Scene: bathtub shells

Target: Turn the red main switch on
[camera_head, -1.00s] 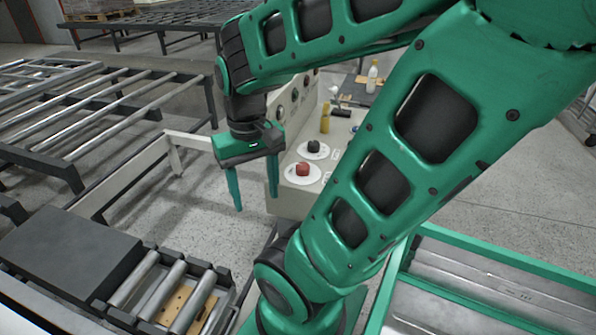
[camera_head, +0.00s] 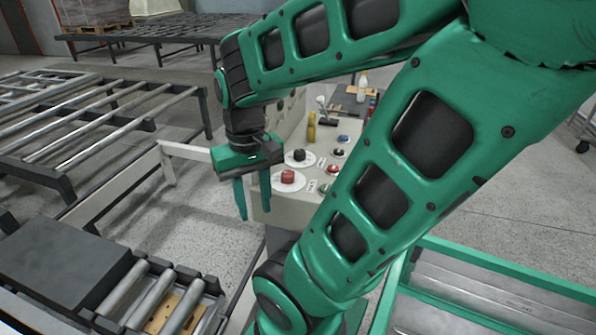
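The red main switch (camera_head: 287,176) looks like a red rotary knob on a round white plate, at the near left of the grey control panel (camera_head: 262,196). Its exact setting is too small to read. My gripper (camera_head: 255,213) points down with its two green fingers apart and nothing between them. It appears just left of the red knob, around the panel's left edge. I cannot tell its exact height or depth. It does not appear to touch the knob.
A black knob (camera_head: 299,156) on a white plate sits behind the red one. Small red (camera_head: 333,169) and blue (camera_head: 342,138) buttons lie to the right. A yellow post (camera_head: 311,126) stands at the back. Roller conveyors (camera_head: 90,125) fill the left, and my arm hides part of the panel.

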